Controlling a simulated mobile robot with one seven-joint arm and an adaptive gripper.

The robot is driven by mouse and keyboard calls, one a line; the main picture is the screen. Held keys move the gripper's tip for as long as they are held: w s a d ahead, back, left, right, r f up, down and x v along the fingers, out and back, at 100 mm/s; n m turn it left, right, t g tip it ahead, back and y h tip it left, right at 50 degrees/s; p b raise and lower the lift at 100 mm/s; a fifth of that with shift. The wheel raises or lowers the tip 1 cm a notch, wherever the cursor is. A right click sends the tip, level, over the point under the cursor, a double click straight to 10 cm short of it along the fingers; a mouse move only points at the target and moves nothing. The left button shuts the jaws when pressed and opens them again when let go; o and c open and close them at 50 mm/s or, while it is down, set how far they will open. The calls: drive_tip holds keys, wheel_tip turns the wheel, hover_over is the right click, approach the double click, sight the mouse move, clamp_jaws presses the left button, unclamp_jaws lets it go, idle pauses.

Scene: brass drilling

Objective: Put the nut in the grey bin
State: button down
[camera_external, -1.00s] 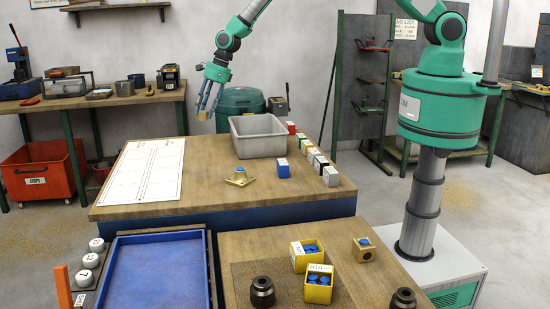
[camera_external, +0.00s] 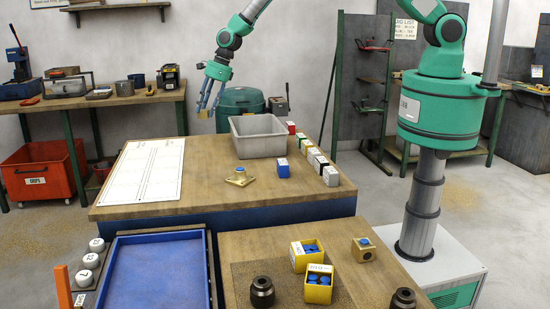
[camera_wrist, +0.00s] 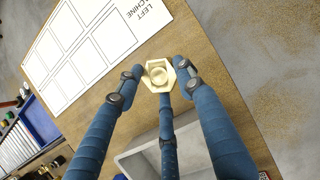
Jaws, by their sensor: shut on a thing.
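A brass-coloured hex nut (camera_wrist: 158,76) is held between the blue fingers of my gripper (camera_wrist: 159,73) in the wrist view. In the external view my gripper (camera_external: 206,108) hangs at the back of the table, shut on the nut (camera_external: 203,115), left of the grey bin and apart from it. The grey bin (camera_external: 258,148) is an open-topped box on the wooden table. In the wrist view the bin (camera_wrist: 137,158) shows at the bottom, partly hidden by my fingers.
A brass flanged part (camera_external: 239,177) and a blue box (camera_external: 283,169) stand in front of the bin. Several small coloured boxes (camera_external: 320,164) line the table's right side. A white marked sheet (camera_external: 145,170) lies flat on the left, with bare wood between it and the bin.

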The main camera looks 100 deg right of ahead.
drive_tip(key=s+a+n+b, duration=0.1)
drive_tip(key=s+a+b, duration=0.6)
drive_tip(key=s, duration=0.3)
drive_tip(key=s+a+n+y+b, duration=0.1)
drive_tip(key=s+a+n+b, duration=0.1)
drive_tip(key=s+a+b, duration=0.4)
drive_tip(key=s+b, duration=0.3)
drive_tip(key=s, duration=0.1)
drive_tip(key=shift+a+r+n+b, duration=0.3)
drive_tip(key=shift+a+b, duration=0.05)
drive_tip(key=shift+f, duration=0.1)
drive_tip(key=shift+f+b, duration=0.9)
drive_tip(key=shift+f, duration=2.15)
drive_tip(key=shift+f+b, duration=0.6)
drive_tip(key=shift+f, duration=1.3)
drive_tip(key=c, duration=1.4)
unclamp_jaws()
drive_tip(key=shift+f, duration=0.1)
